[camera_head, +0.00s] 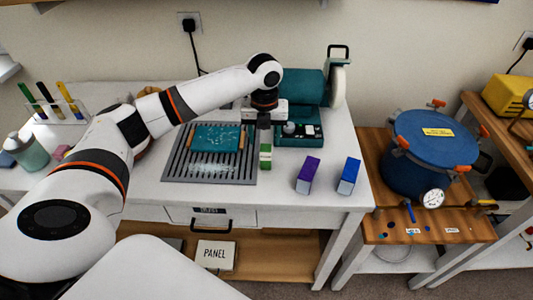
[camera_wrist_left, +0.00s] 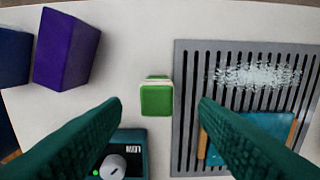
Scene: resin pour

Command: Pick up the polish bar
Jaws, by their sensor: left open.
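Three small bars lie on the white table: a green one with a pale band (camera_head: 265,153), a purple one (camera_head: 307,175) and a blue one (camera_head: 348,177). I cannot tell from the frames which of them is the polish bar. My left gripper (camera_head: 265,118) is over the table just behind the green bar, pointing down. In the left wrist view its open fingers (camera_wrist_left: 160,104) stand on either side of the green bar (camera_wrist_left: 157,99), with gaps on both sides. The purple bar (camera_wrist_left: 67,48) and blue bar (camera_wrist_left: 14,56) lie to the upper left there. My right gripper is not in view.
A grey slatted rack (camera_head: 176,166) with a teal panel (camera_head: 217,136) lies left of the green bar. A teal machine (camera_head: 302,86) with a dial stands behind it. A blue pressure pot (camera_head: 408,175) stands on the wooden side table. The table front near the bars is clear.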

